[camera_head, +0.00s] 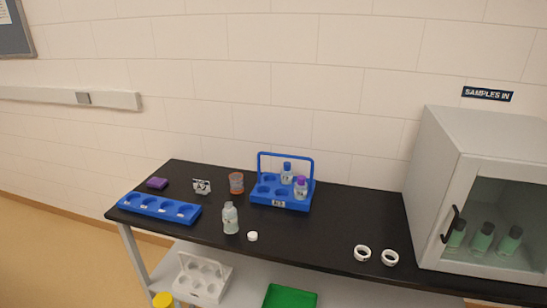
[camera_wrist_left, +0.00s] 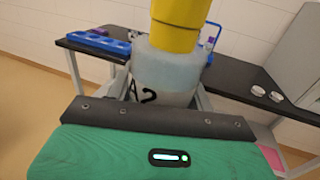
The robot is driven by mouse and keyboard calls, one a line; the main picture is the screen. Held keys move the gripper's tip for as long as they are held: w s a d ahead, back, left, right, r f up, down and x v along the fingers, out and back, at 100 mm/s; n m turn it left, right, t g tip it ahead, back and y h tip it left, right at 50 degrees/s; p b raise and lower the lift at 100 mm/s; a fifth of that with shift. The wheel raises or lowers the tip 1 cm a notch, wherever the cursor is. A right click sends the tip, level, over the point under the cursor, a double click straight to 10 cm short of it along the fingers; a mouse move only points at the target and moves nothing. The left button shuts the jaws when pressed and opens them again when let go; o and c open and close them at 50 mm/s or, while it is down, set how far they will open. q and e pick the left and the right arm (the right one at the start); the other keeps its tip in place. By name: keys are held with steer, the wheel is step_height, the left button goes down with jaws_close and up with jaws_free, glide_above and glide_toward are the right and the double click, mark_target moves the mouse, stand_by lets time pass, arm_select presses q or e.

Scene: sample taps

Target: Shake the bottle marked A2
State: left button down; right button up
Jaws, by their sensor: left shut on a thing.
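The bottle marked A2 (camera_wrist_left: 165,78) fills the middle of the left wrist view, with a translucent pale body, a yellow cap (camera_wrist_left: 180,25) and a black mark "A2" on its side. My left gripper (camera_wrist_left: 160,115) is shut on it; the dark finger bar crosses in front of its lower part. The bottle looks nearly upright. In the head view only the yellow cap (camera_head: 163,300) shows clearly at the bottom edge, in front of the table; the rest is cut off. My right gripper is in neither view.
The black table (camera_head: 330,230) carries a blue rack (camera_head: 160,208), a blue bottle carrier (camera_head: 295,204), an open bottle (camera_head: 231,219), a white cap (camera_head: 252,237) and two white rings (camera_head: 362,253). A cabinet (camera_head: 450,130) stands right. A white carrier (camera_head: 205,285) and green tray (camera_head: 290,298) sit below.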

mark_target(166, 296)
arm_select(q)
steer(key=r, duration=0.7)
steer(key=shift+s+d+r, duration=0.2)
steer(key=shift+s+r, duration=0.1)
steer(key=f, duration=0.7)
steer(key=shift+w+a+f, duration=0.25)
steer(key=shift+w+f, duration=0.05)
steer(key=shift+f, duration=0.1)
steer(key=r, duration=0.7)
steer(key=shift+s+d+r, duration=0.25)
steer(key=shift+s+r, duration=0.05)
steer(key=shift+r, duration=0.1)
steer(key=f, duration=0.7)
steer(key=shift+w+a+f, duration=0.2)
steer(key=shift+w+f, duration=0.1)
steer(key=shift+f, duration=0.05)
steer(key=shift+r, duration=0.2)
steer(key=r, duration=0.7)
steer(key=shift+s+d+r, duration=0.15)
steer(key=shift+s+d, duration=0.05)
steer(key=shift+s, duration=0.05)
steer(key=f, duration=0.7)
steer(key=shift+w+a+f, duration=0.2)
steer(key=shift+f, duration=0.15)
steer(key=shift+s+d+r, duration=0.1)
steer(key=shift+s+d, duration=0.05)
steer(key=shift+s, duration=0.05)
steer(key=shift+w, duration=0.1)
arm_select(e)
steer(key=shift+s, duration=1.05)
